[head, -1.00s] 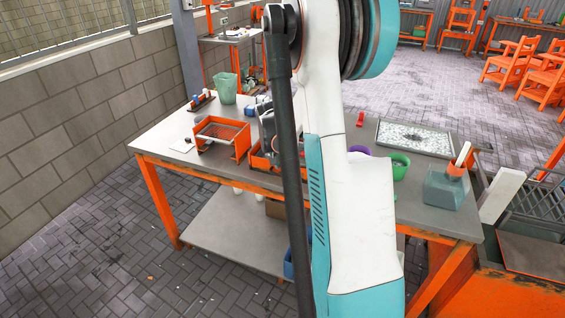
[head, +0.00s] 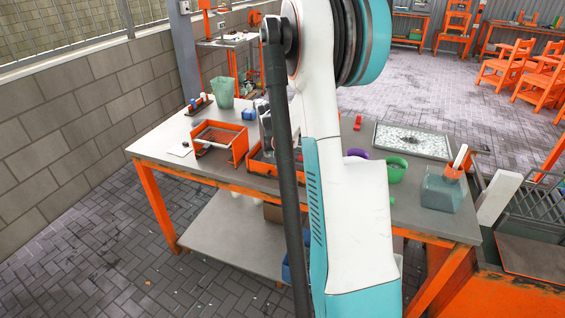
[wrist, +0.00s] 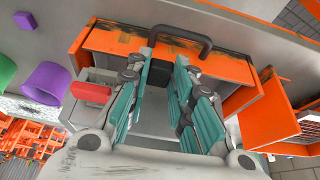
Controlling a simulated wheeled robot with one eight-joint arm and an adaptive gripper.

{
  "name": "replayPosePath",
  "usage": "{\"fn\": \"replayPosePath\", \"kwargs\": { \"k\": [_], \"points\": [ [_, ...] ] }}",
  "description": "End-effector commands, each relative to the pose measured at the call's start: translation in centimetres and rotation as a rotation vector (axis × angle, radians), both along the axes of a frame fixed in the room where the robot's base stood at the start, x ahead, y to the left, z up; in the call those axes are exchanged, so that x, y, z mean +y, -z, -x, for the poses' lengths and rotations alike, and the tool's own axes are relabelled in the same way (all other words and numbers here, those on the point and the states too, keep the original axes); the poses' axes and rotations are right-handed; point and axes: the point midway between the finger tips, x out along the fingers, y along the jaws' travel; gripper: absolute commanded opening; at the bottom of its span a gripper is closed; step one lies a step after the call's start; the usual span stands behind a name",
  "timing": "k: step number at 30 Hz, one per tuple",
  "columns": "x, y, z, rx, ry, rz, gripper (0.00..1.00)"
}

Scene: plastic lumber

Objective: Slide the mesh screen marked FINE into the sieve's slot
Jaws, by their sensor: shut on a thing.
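The sieve (head: 220,136), an orange box with mesh in it, stands on the left half of the table; it also shows at the right edge of the wrist view (wrist: 282,122). My gripper (wrist: 164,60) has teal fingers on either side of a black part below an arched black handle (wrist: 181,36). The fingers are shut on this handle part; the exact contact is hard to see. No FINE mark is readable, so I cannot tell which screen this is. My arm hides the gripper in the head view.
A green tumbler (head: 222,93) stands behind the sieve. A purple cup (head: 357,153), a green cup (head: 396,168), a speckled tray (head: 412,140) and a grey-green container (head: 446,189) stand on the right. A red block (wrist: 91,93) lies left of my fingers.

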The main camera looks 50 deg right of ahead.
Motion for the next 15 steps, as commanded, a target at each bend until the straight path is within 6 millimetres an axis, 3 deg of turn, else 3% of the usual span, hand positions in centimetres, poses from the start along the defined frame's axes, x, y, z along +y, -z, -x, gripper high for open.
{"fn": "replayPosePath", "kwargs": {
  "k": [15],
  "points": [
    [-1.07, 0.00, -0.47, 0.000, 0.001, 0.000, 0.00]
  ]
}}
